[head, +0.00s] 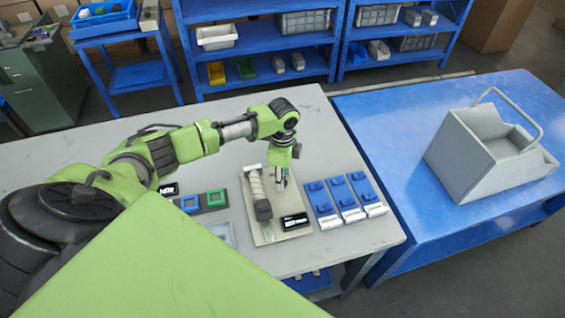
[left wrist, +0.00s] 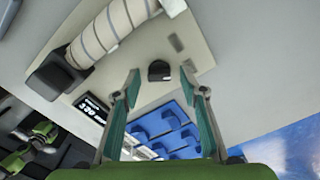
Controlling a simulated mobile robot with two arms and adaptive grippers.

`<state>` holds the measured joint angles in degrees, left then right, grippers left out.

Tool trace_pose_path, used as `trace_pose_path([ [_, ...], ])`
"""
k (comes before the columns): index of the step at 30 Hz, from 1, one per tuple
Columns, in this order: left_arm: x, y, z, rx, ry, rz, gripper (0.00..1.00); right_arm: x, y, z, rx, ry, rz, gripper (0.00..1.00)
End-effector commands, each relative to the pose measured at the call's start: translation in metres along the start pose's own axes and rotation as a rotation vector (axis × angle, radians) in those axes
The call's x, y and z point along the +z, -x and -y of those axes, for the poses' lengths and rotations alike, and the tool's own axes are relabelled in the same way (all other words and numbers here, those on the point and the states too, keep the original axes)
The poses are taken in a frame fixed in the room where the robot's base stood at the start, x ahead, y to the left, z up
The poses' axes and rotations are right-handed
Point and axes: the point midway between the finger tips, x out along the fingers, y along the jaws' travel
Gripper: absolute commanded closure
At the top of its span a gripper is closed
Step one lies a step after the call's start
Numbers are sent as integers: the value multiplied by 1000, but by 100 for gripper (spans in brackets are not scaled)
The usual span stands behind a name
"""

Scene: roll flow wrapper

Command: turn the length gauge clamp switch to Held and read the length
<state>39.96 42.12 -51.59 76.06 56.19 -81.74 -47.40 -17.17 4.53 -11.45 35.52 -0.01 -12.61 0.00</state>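The length gauge is a beige board (head: 267,232) on the grey table, with a striped, wrapped roll (head: 256,187) lying along it. A small black display (head: 294,221) sits at its near right corner. It also shows in the left wrist view (left wrist: 92,108), lit with white characters too small to read surely. A dark rounded knob (left wrist: 159,70), apparently the clamp switch, stands on the board. My left gripper (head: 283,182) points down over the board's right side. In the left wrist view its open fingers (left wrist: 161,76) lie either side of the knob, apparently without touching it. The switch's labels are not legible.
Several blue-and-white blocks (head: 342,198) stand close to the right of the board. Blue and green square pieces (head: 215,198) lie to its left, near another black display (head: 169,189). A grey bin (head: 475,150) stands on the blue table. The grey table's far side is clear.

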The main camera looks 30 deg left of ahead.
Motion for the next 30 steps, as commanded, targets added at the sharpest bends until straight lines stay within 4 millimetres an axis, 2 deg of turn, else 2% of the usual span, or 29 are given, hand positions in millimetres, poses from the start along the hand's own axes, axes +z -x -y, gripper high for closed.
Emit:
trace_pose_path([
  [5,0,0,0,1,0,1,61,2,0,-4,5,2,2,100],
  [8,0,8,0,0,0,0,61,2,0,-4,4,2,2,100],
  [11,0,23,0,-1,1,0,61,1,0,-2,3,1,1,100],
  [21,0,94,1,-3,-1,0,61,1,0,-1,1,0,1,100],
  [25,0,110,0,-1,-1,0,61,0,0,-1,1,0,0,100],
  [30,0,120,0,1,1,1,61,0,0,-1,1,0,0,100],
])
